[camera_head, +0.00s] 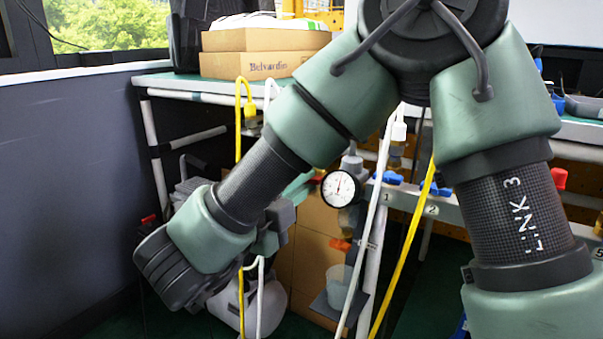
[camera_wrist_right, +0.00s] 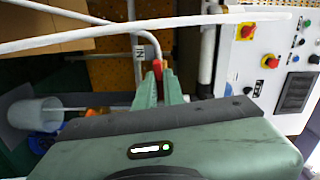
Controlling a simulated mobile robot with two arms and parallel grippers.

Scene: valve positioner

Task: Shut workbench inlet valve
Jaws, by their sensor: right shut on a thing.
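The workbench inlet valve has a red handle (camera_wrist_right: 157,68) beside a plate marked "IN" (camera_wrist_right: 139,52) in the wrist view. A bit of red also shows left of the gauge in the head view (camera_head: 319,175). My right gripper (camera_wrist_right: 163,88) has its green fingers closed around the red handle. In the head view the right gripper (camera_head: 300,187) reaches up and right from the wrist, partly hidden by my own arm. The valve body is mostly hidden. My left gripper is in neither view.
A pressure gauge (camera_head: 341,188) is close to the gripper. Blue valve handles (camera_head: 388,177) line the bench rail. Yellow (camera_head: 407,245) and white (camera_head: 369,240) hoses hang in front. A bucket (camera_head: 341,286) is below. A control panel (camera_wrist_right: 270,65) is right in the wrist view.

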